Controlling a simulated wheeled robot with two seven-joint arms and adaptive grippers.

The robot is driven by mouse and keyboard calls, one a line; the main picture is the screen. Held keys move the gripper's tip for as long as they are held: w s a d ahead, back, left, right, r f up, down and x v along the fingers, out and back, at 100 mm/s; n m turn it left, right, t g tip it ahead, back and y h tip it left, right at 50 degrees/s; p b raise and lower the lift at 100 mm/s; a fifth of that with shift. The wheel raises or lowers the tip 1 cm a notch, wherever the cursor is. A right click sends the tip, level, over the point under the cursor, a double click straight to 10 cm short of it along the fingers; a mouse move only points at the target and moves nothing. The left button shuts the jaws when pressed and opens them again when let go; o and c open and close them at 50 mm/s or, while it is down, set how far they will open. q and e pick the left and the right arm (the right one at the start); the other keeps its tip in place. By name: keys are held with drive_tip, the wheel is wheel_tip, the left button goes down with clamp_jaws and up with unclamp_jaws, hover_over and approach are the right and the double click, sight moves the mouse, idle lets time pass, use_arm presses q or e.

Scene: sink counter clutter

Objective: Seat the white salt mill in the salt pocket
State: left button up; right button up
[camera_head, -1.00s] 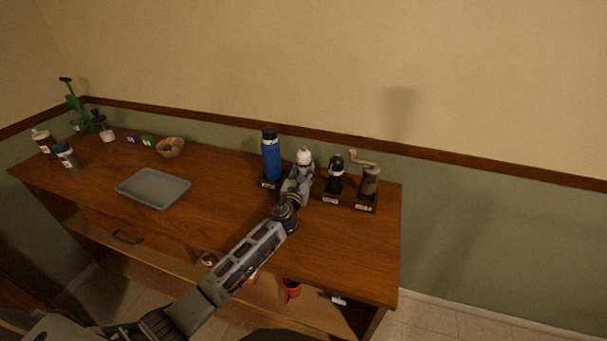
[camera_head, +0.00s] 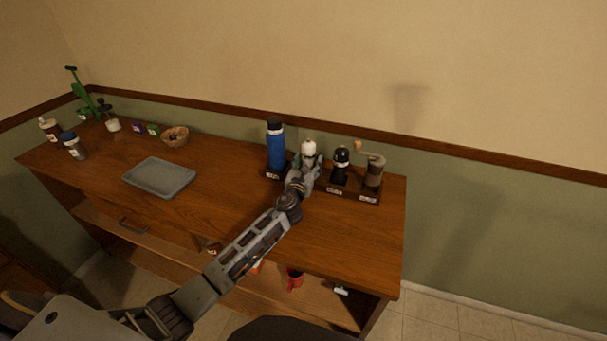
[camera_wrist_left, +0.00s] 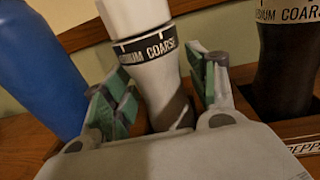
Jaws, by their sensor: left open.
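The white salt mill (camera_head: 309,148) stands at the back right of the counter, between a blue bottle (camera_head: 275,150) and the dark pepper mill (camera_head: 340,167). In the left wrist view the white mill (camera_wrist_left: 152,75) has a dark "MEDIUM COARSE" band and leans a little in the picture. My left gripper (camera_head: 304,172) is open, with its green-padded fingers (camera_wrist_left: 165,95) on either side of the mill and visible gaps beside it. The gripper hides the mill's foot and the place beneath it, so I cannot tell how deeply it sits. My right gripper is not in view.
The pepper mill and a crank grinder (camera_head: 373,172) stand close on the right in labelled holders. A grey tray (camera_head: 159,178) lies at left, with a bowl (camera_head: 175,136), jars and a green stand (camera_head: 83,92) behind. The counter's front right is clear.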

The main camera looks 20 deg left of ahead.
use_arm(q)
drive_tip(key=shift+s+r, duration=0.1)
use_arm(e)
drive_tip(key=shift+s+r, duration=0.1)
use_arm(q)
drive_tip(key=shift+s, duration=1.35)
drive_tip(key=s, duration=0.4)
drive_tip(key=shift+d, duration=0.15)
drive_tip(key=s, duration=0.2)
drive_tip(key=shift+s+d, duration=0.1)
drive_tip(key=shift+s, duration=1.45)
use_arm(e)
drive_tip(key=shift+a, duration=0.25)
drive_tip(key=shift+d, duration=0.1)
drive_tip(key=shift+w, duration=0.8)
